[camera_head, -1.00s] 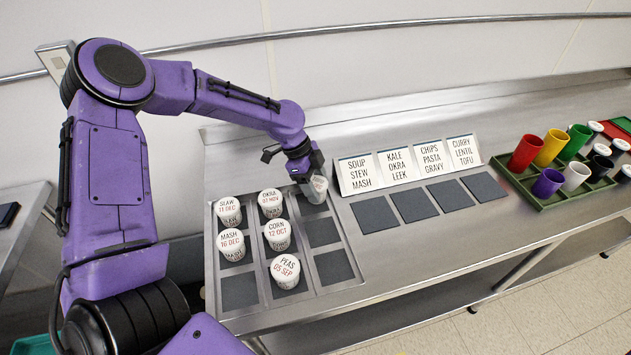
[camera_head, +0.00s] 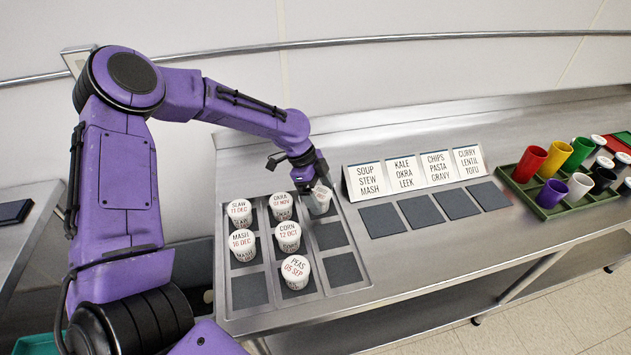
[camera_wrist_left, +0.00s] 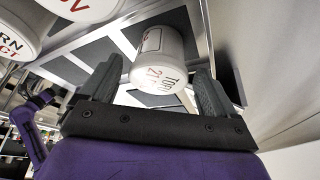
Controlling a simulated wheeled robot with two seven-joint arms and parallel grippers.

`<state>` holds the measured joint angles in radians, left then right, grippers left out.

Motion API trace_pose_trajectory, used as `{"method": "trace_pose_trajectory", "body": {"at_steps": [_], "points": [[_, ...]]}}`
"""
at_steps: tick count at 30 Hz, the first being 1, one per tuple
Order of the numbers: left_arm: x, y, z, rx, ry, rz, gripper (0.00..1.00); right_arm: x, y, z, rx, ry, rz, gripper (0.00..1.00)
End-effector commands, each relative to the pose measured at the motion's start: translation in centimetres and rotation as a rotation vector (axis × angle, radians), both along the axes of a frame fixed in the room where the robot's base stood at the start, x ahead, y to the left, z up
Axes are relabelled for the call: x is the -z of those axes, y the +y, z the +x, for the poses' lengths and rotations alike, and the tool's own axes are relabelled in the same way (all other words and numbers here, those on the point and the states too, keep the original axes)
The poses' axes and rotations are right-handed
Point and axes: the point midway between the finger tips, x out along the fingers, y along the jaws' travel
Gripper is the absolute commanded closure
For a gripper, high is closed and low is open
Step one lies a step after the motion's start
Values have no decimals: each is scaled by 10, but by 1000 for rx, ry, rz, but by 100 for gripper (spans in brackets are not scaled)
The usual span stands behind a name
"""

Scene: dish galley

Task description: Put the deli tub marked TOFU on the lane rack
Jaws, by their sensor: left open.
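The white TOFU tub (camera_head: 319,201) stands in the back right cell of the grey compartmented rack (camera_head: 348,297). In the wrist view, the lid of this tub (camera_wrist_left: 158,74) reads "TOF…" and "21", the rest being cut off or too small to read. My left gripper (camera_head: 314,182) is open at the tub's lid, with its fingers (camera_wrist_left: 154,88) on either side of the lid and a gap visible. Whether a finger touches the tub I cannot tell. My right gripper is not in view.
Other tubs marked SLAW (camera_head: 239,212), OKRA (camera_head: 281,205), MASH (camera_head: 242,244), CORN (camera_head: 287,236) and PEAS (camera_head: 295,271) fill nearby cells. Label cards (camera_head: 367,180) stand behind empty dark pads (camera_head: 419,210). A green tray (camera_head: 543,210) of coloured cups is at right.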

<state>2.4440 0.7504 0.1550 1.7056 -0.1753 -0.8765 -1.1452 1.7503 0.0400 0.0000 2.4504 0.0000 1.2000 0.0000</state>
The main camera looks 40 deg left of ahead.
Motion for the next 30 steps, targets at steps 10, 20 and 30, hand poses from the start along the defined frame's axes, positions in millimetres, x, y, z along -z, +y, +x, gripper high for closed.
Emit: {"method": "trace_pose_trajectory", "body": {"at_steps": [10,20,30], "points": [[-79,32,-8,-1,-8,0,10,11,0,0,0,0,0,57],[-109,44,-12,0,-1,-1,10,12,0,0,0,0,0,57],[-108,43,-12,0,-1,-1,10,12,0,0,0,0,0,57]]}}
